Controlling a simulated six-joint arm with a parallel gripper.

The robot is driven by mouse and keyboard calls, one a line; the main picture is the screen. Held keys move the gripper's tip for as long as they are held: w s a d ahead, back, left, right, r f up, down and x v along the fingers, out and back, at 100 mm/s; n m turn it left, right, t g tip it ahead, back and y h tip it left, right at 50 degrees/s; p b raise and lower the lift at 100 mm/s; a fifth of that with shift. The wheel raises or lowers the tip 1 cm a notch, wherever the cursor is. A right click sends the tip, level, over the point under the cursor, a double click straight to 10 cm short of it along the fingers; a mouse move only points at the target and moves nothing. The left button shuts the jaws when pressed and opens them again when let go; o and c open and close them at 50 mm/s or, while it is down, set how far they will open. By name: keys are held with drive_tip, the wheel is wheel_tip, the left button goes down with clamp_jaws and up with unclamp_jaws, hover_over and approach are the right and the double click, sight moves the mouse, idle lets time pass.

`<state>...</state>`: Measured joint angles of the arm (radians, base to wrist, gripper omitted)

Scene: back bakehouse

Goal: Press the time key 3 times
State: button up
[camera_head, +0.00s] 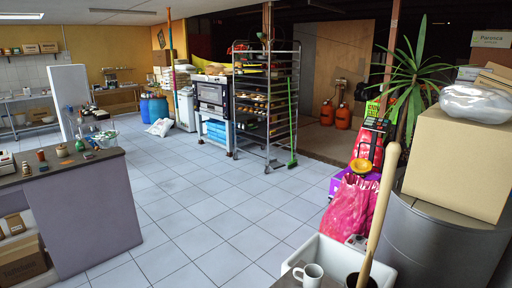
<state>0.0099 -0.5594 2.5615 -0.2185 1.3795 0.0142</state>
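No time key can be made out in the head view. A dark-fronted oven (210,95) stands on a rack at the back, too far off to show any keys on it. A small white and red device (6,163) is cut by the left edge on the grey counter (90,205); I cannot tell whether it has keys. My gripper is not in view.
Small jars and a green bottle (80,145) stand on the counter. A white mug (309,275) and a long wooden handle (382,210) are at the front right. A tall wheeled rack (266,105) and a green broom (291,125) stand behind. The tiled floor (200,220) is clear.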

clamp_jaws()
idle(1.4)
